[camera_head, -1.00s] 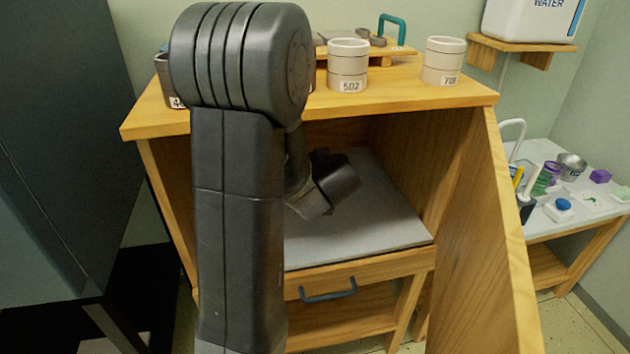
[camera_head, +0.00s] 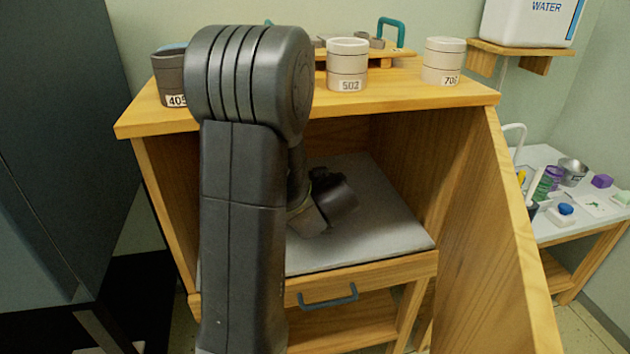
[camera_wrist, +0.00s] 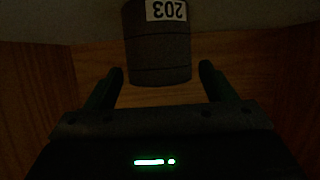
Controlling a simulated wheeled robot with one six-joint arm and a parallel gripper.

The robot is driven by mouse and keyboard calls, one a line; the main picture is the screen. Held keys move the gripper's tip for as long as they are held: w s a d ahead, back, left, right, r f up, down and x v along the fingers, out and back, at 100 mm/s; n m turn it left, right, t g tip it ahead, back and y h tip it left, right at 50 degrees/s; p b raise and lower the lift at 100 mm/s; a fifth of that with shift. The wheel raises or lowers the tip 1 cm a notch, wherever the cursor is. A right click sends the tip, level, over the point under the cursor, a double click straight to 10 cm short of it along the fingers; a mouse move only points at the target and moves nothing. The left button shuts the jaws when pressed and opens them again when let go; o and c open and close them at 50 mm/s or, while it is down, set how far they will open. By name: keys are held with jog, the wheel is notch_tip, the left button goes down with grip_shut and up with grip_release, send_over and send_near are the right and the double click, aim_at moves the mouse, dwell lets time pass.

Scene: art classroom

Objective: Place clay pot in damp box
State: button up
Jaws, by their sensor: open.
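A dark cylindrical pot (camera_wrist: 158,50) labelled 203 shows at the top of the wrist view, its label upside down there. My gripper (camera_wrist: 160,72) is open, with one finger on each side of the pot's near end and gaps between. The cabinet has a grey floor panel. I cannot tell whether this cabinet is the damp box.
A dark pot (camera_head: 170,78) labelled 405 and pale pots (camera_head: 347,65) and (camera_head: 442,62) stand on the cabinet top. The open door (camera_head: 480,220) bounds the right side. A large dark cabinet (camera_head: 60,120) stands left. A side table (camera_head: 575,225) holds small items.

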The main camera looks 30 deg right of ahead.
jog(key=shift+r, duration=0.15)
jog(key=shift+s+r, duration=0.2)
jog(key=shift+s, duration=0.1)
jog(key=p+v, duration=0.4)
jog(key=v, duration=0.7)
jog(key=shift+s, duration=0.2)
jog(key=shift+a+f, duration=0.1)
jog(key=shift+a, duration=0.05)
